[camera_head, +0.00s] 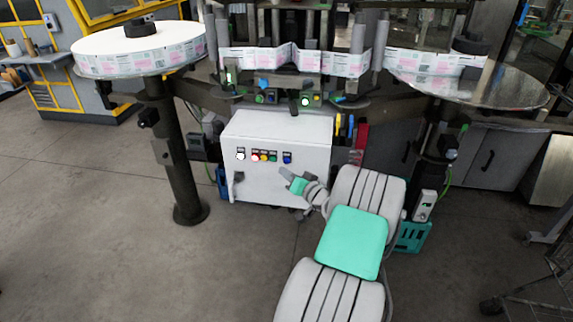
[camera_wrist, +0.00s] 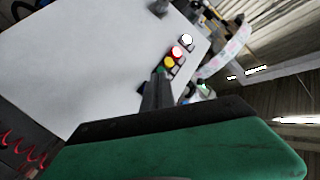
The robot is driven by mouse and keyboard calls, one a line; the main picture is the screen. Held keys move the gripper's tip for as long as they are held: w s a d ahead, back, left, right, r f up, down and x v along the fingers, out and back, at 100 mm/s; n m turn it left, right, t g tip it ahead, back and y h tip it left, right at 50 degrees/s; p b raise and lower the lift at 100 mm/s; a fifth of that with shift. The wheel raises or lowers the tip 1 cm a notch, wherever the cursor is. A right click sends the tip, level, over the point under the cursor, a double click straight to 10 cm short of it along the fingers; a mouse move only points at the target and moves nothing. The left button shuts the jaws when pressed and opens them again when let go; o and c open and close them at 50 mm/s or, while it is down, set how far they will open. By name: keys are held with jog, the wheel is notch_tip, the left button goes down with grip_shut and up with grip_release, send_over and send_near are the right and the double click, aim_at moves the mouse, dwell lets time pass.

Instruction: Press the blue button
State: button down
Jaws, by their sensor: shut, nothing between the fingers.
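The blue button (camera_head: 287,158) is at the right end of the button row on the front of a white control box (camera_head: 320,133). In the head view, my gripper (camera_head: 283,171) is just below the blue button, its fingertips pointing at the box; I cannot tell the gap. My gripper is shut and empty. In the wrist view, the shut fingers (camera_wrist: 160,76) reach up toward the row, beside the green button (camera_wrist: 163,70).
White (camera_head: 240,155), red (camera_head: 255,156), yellow and green buttons sit left of the blue one. A dark switch knob (camera_head: 239,177) is lower left on the box. A label reel (camera_head: 140,48) stands above left, and a metal turntable (camera_head: 500,88) at right.

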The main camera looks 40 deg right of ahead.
jog(key=shift+w+d, duration=0.6)
jog(key=shift+d, duration=0.1)
jog(key=shift+d+f+b, duration=0.1)
jog(key=shift+b, duration=0.3)
dwell(1.2)
jog(key=shift+w+d+b, duration=0.25)
jog(key=shift+b, duration=0.05)
jog(key=shift+w+d+b, duration=0.3)
jog(key=shift+d+b, duration=0.05)
jog(key=shift+d, duration=0.05)
dwell(0.6)
jog(key=shift+s+a, duration=0.55)
jog(key=shift+a, duration=0.2)
